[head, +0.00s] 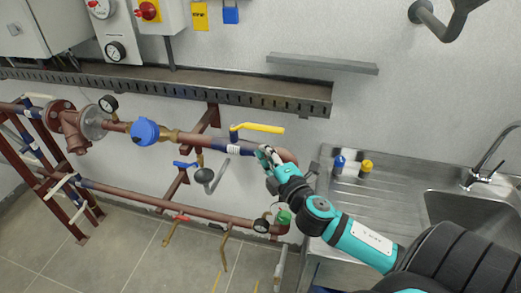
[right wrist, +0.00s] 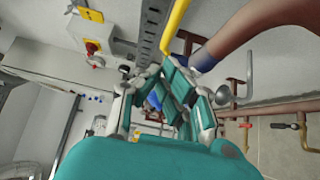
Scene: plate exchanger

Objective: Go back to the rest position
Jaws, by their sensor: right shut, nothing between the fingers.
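My right gripper (head: 265,153) is at the end of the teal right arm (head: 345,235), which comes in from the lower right. It is beside the bend of the upper red-brown pipe, a little below the yellow valve handle (head: 260,128). It is shut and holds nothing. In the right wrist view the gripper's fingers (right wrist: 157,75) are in front of the pipes, and the yellow handle (right wrist: 176,25) shows just beyond them. I cannot tell whether the fingers touch the pipe. My left gripper is not in view.
Pipes with gauges and a blue round meter (head: 145,132) run along the wall under a dark cable tray (head: 200,90). A green valve part (head: 283,217) is below the gripper. A metal sink (head: 465,207) with a blue and a yellow bottle (head: 366,166) is at the right.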

